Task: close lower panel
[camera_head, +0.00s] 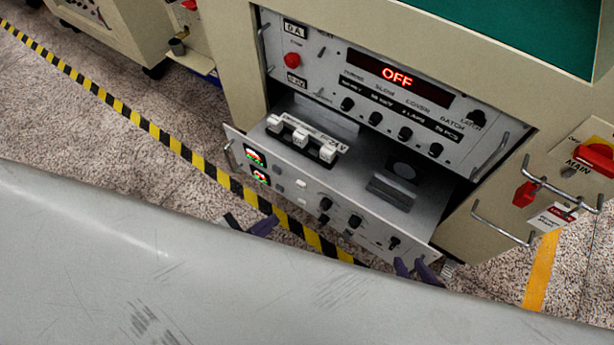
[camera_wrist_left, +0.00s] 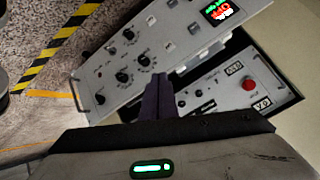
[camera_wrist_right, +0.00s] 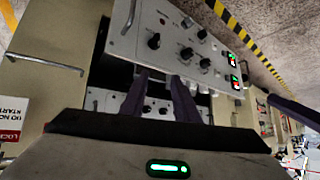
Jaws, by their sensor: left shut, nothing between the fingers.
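The lower panel (camera_head: 340,213) is a grey drawer front with two small displays, knobs and handles. It is pulled out of the cabinet, tilted, with its inside and three white switches (camera_head: 301,137) showing. It also shows in the left wrist view (camera_wrist_left: 140,65) and the right wrist view (camera_wrist_right: 172,30). My left gripper (camera_head: 264,226) is shut and empty, in front of the panel's lower edge left of middle. My right gripper (camera_head: 417,270) is open and empty near the panel's lower right corner; its fingers show apart in the right wrist view (camera_wrist_right: 158,85). I cannot tell whether either touches the panel.
The upper panel (camera_head: 300,72) with a red OFF display sits flush above. A red main switch (camera_head: 596,158) and metal handles (camera_head: 560,194) are at the right. A large grey surface fills the foreground and hides both arms. Striped tape (camera_head: 140,122) crosses the floor.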

